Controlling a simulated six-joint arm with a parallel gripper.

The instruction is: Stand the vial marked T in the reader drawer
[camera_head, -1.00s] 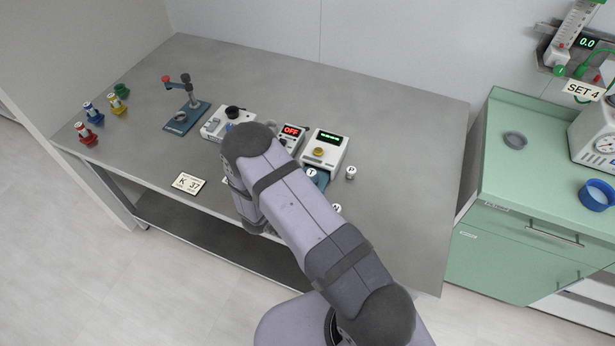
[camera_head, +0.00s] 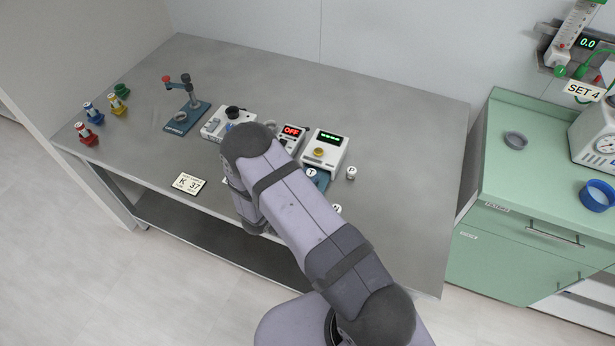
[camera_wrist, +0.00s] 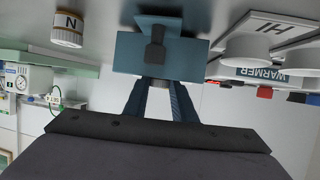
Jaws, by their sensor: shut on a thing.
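The vial marked T (camera_head: 311,172) shows its white lettered top in the head view, upright at the blue reader drawer (camera_head: 320,184), which is out in front of the reader (camera_head: 325,148). In the wrist view the blue drawer front (camera_wrist: 190,60) with its dark handle (camera_wrist: 155,42) fills the upper middle. My gripper (camera_wrist: 160,90) reaches past the edge of this front and is shut on the vial, of which only a grey part shows. The fingertips are partly hidden by the drawer front. Whether the vial touches the drawer floor cannot be seen. In the head view my arm hides the gripper.
Vial N (camera_head: 337,209) stands just right of my arm, also in the wrist view (camera_wrist: 68,30). Vial P (camera_head: 351,172) stands right of the drawer. The bench's right side is clear.

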